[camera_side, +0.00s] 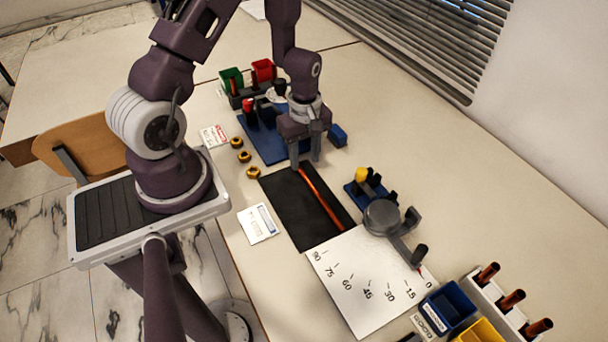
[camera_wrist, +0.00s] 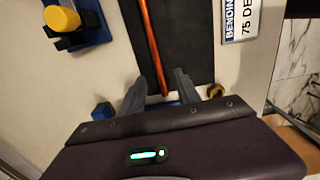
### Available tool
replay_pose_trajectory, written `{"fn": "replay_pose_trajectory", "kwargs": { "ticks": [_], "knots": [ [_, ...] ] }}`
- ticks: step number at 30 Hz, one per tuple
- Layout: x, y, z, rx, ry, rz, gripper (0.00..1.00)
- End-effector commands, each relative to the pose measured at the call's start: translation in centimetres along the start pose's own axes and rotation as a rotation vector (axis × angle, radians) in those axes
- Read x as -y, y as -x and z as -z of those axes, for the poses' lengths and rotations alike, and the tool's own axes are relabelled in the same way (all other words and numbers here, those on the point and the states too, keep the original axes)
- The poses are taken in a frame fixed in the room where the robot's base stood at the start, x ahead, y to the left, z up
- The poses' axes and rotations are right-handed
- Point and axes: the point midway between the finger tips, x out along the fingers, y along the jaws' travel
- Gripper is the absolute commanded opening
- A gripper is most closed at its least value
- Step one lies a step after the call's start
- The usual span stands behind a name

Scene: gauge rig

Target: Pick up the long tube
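The long tube (camera_side: 321,198) is copper-coloured and lies on a black mat (camera_side: 288,208). It also shows in the wrist view (camera_wrist: 150,40), running up from between my fingers and out of the top edge. My gripper (camera_side: 305,163) points down over the tube's far end in the side view. In the wrist view my gripper (camera_wrist: 159,88) is open, with one finger on each side of the tube's end and a gap on both sides. I cannot tell how high the fingertips are above the mat.
A grey bending rig (camera_side: 382,217) with a yellow knob (camera_side: 361,174) stands right of the mat. A white angle sheet (camera_side: 368,285) lies in front. Short tubes (camera_side: 512,298) stand in a white rack beside a blue bin (camera_side: 447,306). Brass nuts (camera_side: 244,156) lie left.

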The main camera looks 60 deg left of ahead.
Motion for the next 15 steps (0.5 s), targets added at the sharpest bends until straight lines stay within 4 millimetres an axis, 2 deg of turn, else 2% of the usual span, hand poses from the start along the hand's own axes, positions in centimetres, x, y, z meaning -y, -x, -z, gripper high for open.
{"fn": "replay_pose_trajectory", "kwargs": {
  "ticks": [6,9,15],
  "knots": [
    [-0.1,-4.0,0.8,0.002,-0.004,0.004,0.39],
    [-0.2,-5.2,0.8,0.001,-0.004,0.002,0.39],
    [-0.2,-5.5,0.8,0.000,-0.005,0.000,0.39]
  ]
}}
